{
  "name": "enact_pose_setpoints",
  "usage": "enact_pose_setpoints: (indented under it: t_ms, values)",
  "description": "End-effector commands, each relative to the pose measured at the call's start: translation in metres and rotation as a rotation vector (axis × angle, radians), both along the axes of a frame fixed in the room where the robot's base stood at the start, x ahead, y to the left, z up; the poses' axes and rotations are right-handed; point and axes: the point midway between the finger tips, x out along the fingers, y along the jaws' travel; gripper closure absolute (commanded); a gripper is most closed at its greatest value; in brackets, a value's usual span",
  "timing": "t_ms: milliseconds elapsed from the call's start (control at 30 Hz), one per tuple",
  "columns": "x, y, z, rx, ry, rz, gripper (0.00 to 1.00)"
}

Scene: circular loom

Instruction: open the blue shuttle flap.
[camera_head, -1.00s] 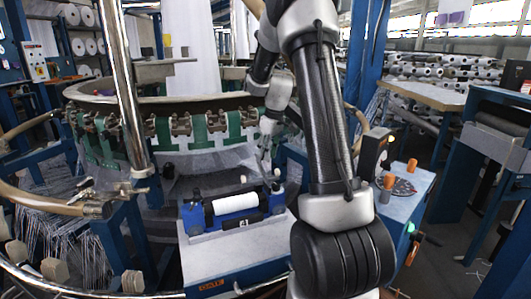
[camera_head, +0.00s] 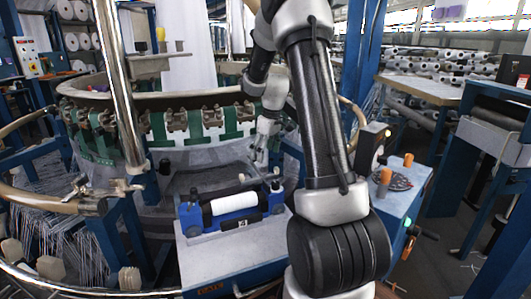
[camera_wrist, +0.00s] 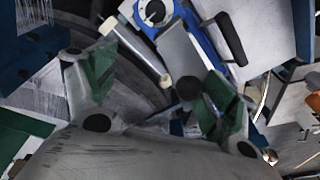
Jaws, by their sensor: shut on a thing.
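The blue shuttle (camera_head: 189,216) lies on a light grey worktop with a white roll (camera_head: 235,203) along its middle. Its blue body also shows at the top of the wrist view (camera_wrist: 211,45). My gripper (camera_head: 260,160) is low over the shuttle's far side, right of its middle. In the wrist view my two green-padded fingers (camera_wrist: 150,78) stand apart with pale-ended grey bars between and beside them. My gripper is shut on a part there that I take for the shuttle flap; the contact itself is hard to see.
The loom's round rim with green clamps (camera_head: 165,128) curves behind the shuttle. A shiny upright post (camera_head: 115,85) stands at left. A blue control box with orange knobs (camera_head: 403,188) is close on the right of my arm. The worktop's front (camera_head: 225,255) is bare.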

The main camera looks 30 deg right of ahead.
Motion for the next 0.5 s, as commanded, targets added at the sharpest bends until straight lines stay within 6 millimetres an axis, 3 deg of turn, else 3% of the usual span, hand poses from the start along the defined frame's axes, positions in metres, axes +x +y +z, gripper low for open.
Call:
enact_pose_setpoints:
  t_ms: [267,400,500]
  values:
    - [0.001,0.009,-0.003,-0.002,0.003,0.005,0.38]
    - [0.005,0.031,-0.006,-0.001,0.005,0.007,0.53]
    - [0.009,0.051,-0.013,-0.002,0.004,0.007,0.53]
